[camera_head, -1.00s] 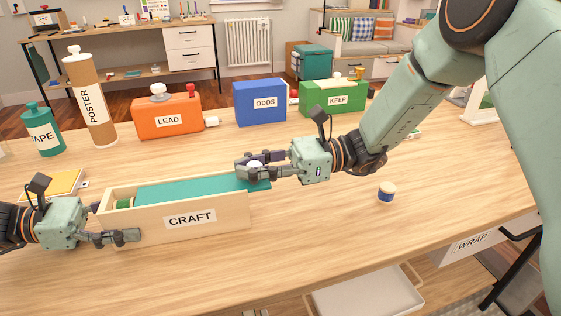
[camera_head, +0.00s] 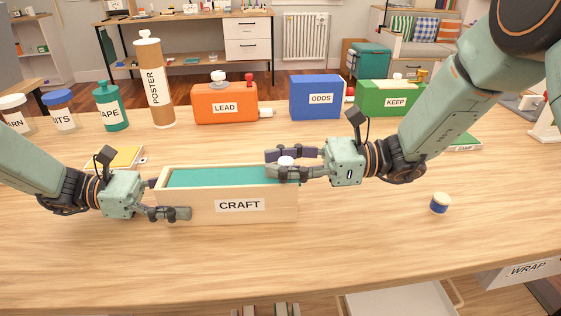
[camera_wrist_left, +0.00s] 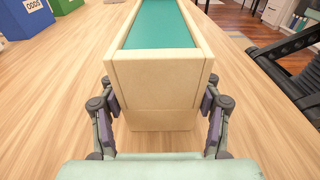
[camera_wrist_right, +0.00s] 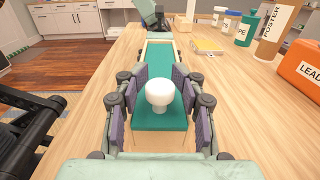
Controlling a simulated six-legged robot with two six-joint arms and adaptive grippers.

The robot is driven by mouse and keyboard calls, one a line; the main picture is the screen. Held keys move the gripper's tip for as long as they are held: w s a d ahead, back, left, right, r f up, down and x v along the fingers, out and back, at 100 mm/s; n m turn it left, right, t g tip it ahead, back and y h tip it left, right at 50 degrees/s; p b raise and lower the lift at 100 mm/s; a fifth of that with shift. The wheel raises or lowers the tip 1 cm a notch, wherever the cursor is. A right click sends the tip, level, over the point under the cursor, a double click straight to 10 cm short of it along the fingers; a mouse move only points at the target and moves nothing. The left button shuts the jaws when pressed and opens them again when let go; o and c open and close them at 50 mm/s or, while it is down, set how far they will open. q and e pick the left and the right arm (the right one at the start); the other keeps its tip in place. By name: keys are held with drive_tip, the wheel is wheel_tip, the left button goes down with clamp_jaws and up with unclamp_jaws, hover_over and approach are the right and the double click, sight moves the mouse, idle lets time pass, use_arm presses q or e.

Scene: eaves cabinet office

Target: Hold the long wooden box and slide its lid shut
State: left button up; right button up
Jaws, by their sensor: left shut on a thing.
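The long wooden box (camera_head: 180,208), labelled CRAFT, stands upright on the table. Its teal lid (camera_head: 230,177) covers the top, its right end about level with the box's right end in the head view. The lid also shows in the left wrist view (camera_wrist_left: 158,28). My left gripper (camera_wrist_left: 162,120) is shut on the box's left end, one finger on each long side. My right gripper (camera_wrist_right: 160,85) has its fingers on either side of the lid's white knob (camera_wrist_right: 160,94). I cannot tell whether they touch it. The box's contents are hidden.
Behind the box stand an orange LEAD box (camera_head: 225,105), a blue ODDS box (camera_head: 317,97) and a green KEEP box (camera_head: 392,98). A POSTER tube (camera_head: 153,85) stands at back left. The front table is clear.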

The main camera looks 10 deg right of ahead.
drive_tip(key=shift+o, duration=0.8)
drive_tip(key=d, duration=1.2)
drive_tip(key=shift+s, duration=0.3)
